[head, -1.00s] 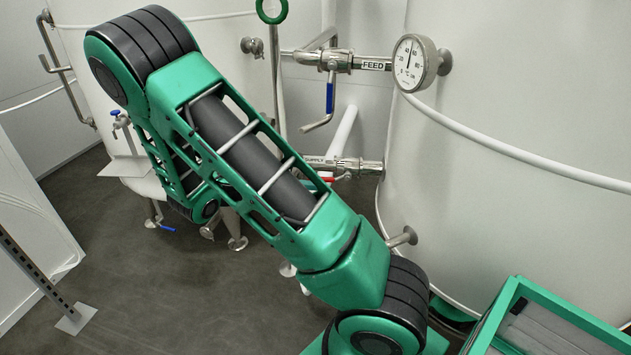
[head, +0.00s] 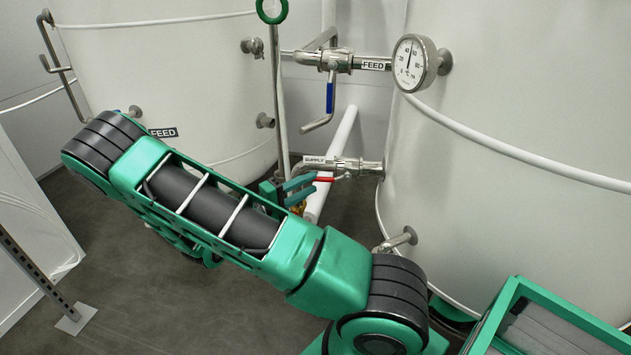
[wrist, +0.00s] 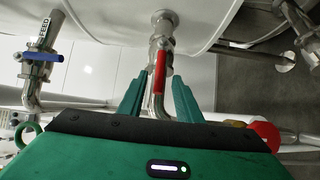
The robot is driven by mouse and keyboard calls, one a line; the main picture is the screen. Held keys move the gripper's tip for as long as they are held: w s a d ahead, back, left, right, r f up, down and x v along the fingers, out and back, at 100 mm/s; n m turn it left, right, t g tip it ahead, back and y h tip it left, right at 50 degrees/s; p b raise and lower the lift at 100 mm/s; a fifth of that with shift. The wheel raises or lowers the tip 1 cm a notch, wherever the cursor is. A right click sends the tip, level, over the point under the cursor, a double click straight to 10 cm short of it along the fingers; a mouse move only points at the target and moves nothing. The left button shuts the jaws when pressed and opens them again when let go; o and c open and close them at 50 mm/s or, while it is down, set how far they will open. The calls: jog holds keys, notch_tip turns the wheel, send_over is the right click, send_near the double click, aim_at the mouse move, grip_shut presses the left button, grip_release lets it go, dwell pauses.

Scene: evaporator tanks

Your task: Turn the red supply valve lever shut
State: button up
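The red supply valve lever (head: 324,179) shows in the head view just under the pipe labelled SUPPLY (head: 330,162), and it lies roughly along that pipe. In the wrist view the red lever (wrist: 166,50) runs in line with the steel pipe toward the tank. My gripper (head: 312,184) is beside the lever's left end in the head view. In the wrist view my gripper (wrist: 161,76) is open, with one green finger on each side of the lever's near end. I see gaps on both sides; how deep the lever sits between the fingers is unclear.
Above is the FEED pipe with a blue lever (head: 330,97) and a dial gauge (head: 410,63). Large white tanks (head: 520,110) stand right and left. A white slanted pipe (head: 331,165) passes behind the supply valve. A red round part (wrist: 265,135) is at the wrist view's lower right.

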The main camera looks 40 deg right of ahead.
aim_at(318, 180)
jog(key=shift+s+d, duration=0.2)
jog(key=shift+d, duration=2.15)
grip_shut()
jog(key=shift+a, duration=0.15)
